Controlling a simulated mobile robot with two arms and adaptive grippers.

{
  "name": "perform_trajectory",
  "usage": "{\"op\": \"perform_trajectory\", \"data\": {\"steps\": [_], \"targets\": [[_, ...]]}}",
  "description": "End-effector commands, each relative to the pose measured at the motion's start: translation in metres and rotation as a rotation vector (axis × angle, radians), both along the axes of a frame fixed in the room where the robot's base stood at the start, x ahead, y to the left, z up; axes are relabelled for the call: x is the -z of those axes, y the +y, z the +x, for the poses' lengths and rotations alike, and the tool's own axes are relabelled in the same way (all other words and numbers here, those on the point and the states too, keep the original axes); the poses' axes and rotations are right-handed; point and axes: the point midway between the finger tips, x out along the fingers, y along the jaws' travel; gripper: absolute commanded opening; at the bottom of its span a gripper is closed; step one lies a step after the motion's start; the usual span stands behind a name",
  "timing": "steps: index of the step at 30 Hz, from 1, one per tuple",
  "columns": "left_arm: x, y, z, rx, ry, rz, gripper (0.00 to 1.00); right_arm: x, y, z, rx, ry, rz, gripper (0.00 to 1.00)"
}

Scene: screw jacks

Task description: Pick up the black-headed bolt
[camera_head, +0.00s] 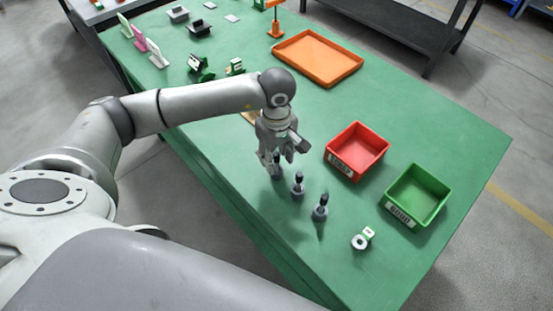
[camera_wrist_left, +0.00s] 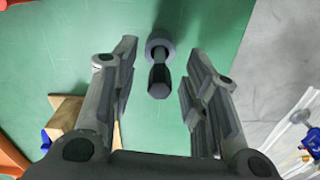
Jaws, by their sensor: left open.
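My left gripper (camera_head: 280,158) is open above the near edge of the green table, fingers pointing down. In the left wrist view its two fingers (camera_wrist_left: 162,68) stand apart on either side of a black-headed bolt (camera_wrist_left: 158,82). That bolt rises from a round grey base (camera_wrist_left: 160,42), and I see no finger touching it. In the head view this bolt (camera_head: 277,160) is at the fingers and partly hidden by them. Two similar dark-topped pieces stand beside it, a middle one (camera_head: 298,183) and a nearer one (camera_head: 320,207). My right gripper is not in view.
A red bin (camera_head: 341,167) and a green bin (camera_head: 401,209) stand to the right. A grey ring-shaped part with a white tag (camera_head: 361,240) lies nearer. An orange tray (camera_head: 318,82) is further back. A tan block (camera_wrist_left: 64,114) shows beside the left finger in the wrist view.

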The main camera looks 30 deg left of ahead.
Motion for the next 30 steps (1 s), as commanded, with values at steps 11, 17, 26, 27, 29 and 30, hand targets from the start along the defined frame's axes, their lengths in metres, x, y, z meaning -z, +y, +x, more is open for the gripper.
{"op": "perform_trajectory", "data": {"steps": [11, 17, 26, 27, 29, 30], "targets": [[0.0003, -0.0003, 0.0003, 0.000, -0.001, 0.000, 0.19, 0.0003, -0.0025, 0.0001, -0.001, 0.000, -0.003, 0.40], [0.0001, -0.0003, 0.0003, 0.000, -0.001, 0.000, 0.00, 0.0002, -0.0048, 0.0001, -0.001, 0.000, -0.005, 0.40], [-0.0010, -0.0002, 0.0007, 0.000, -0.002, -0.001, 0.00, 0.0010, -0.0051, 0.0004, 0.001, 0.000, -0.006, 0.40], [-0.0020, -0.0003, 0.0008, 0.000, -0.003, -0.001, 0.00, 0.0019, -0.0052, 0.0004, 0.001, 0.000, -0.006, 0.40], [-0.0046, -0.0003, 0.0011, 0.000, -0.004, -0.002, 0.00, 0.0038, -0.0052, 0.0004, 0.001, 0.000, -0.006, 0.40], [-0.0072, -0.0002, 0.0013, -0.001, -0.004, -0.002, 0.00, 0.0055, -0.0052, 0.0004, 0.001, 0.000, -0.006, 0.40]]}}
